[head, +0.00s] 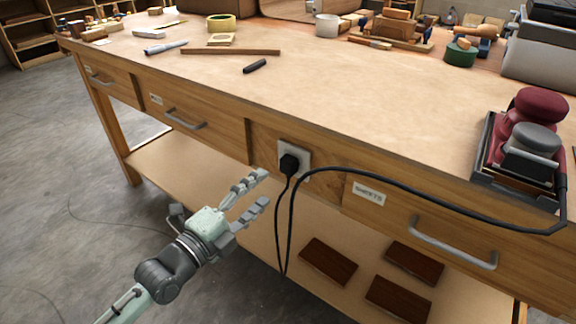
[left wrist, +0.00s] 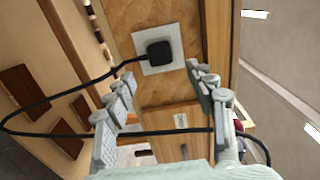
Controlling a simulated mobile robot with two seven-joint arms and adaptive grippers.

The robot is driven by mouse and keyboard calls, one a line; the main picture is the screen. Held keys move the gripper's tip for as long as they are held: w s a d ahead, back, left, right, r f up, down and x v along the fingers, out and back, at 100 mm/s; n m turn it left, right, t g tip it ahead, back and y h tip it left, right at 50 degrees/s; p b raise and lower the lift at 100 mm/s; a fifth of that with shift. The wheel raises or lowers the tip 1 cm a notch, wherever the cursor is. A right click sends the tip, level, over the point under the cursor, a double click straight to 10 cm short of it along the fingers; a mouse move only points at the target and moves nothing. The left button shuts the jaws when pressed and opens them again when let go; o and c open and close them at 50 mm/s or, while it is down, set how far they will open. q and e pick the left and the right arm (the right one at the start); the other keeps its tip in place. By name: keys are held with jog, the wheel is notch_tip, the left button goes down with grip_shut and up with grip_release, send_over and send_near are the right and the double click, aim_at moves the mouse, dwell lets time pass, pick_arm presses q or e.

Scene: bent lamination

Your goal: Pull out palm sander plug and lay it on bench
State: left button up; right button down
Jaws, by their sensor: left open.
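The black plug (head: 289,164) sits in a white socket plate (head: 301,151) on the front of the bench (head: 330,80). Its black cord (head: 400,188) hangs in a loop, then runs right to the red and grey palm sander (head: 533,130) on the bench's right end. My left gripper (head: 262,190) is open and empty, below and left of the plug, apart from it. In the left wrist view the plug (left wrist: 159,53) and socket plate (left wrist: 180,62) show beyond the fingers (left wrist: 163,95), with the cord crossing between. My right gripper is not in view.
Drawers with metal handles (head: 452,243) flank the socket. Brown boards (head: 328,261) lie on the lower shelf.

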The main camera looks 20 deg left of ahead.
aim_at(285, 168)
pick_arm(q)
jog(key=shift+w, duration=0.1)
jog(key=x, duration=0.6)
jog(key=shift+r+b, duration=0.1)
jog(key=shift+b, duration=0.2)
jog(key=shift+x, duration=1.4)
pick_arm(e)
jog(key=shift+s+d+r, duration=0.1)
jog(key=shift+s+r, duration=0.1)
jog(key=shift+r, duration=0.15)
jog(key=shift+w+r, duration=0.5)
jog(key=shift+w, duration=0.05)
pick_arm(q)
jog(key=shift+p, duration=0.3)
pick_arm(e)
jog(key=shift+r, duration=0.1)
